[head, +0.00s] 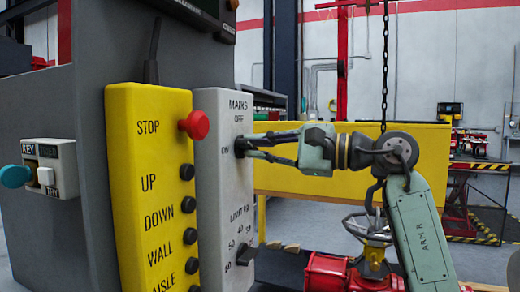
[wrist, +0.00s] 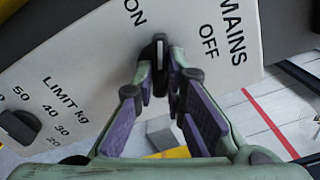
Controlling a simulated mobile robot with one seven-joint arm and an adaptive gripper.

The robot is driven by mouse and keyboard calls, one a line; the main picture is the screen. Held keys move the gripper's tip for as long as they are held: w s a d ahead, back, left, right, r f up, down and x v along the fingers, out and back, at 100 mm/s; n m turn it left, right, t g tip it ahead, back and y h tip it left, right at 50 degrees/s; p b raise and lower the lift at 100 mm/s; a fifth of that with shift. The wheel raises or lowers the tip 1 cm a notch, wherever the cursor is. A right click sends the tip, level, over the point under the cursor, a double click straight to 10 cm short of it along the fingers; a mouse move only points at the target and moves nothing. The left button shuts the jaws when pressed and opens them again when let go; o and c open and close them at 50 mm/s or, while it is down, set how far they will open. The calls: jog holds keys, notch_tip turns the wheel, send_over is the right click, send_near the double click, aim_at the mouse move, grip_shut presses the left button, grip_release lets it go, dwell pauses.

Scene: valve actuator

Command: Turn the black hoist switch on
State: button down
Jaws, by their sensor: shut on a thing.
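The black switch (head: 240,148) is a knob on the grey panel marked MAINS, with OFF printed above it and ON to its left in the head view. In the wrist view the black switch (wrist: 159,45) shows a pale line running up the picture, between the words ON and OFF and nearer ON. My gripper (head: 250,146) reaches in from the right. In the wrist view my gripper (wrist: 161,75) has its fingertips closed on the knob from both sides. The fingers hide part of the knob, so its exact setting is hard to tell.
A yellow panel (head: 150,200) with a red STOP button (head: 194,125) and several black buttons stands left of the grey panel. A LIMIT kg knob (head: 246,254) sits below the switch. A KEY/TRY box (head: 48,170) is far left. A chain (head: 385,60) hangs behind my arm.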

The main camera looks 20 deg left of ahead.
jog(key=shift+n, duration=2.2)
jog(key=c, duration=1.6)
grip_release()
jog(key=shift+c, duration=0.2)
jog(key=d, duration=1.2)
jog(key=shift+s, duration=0.25)
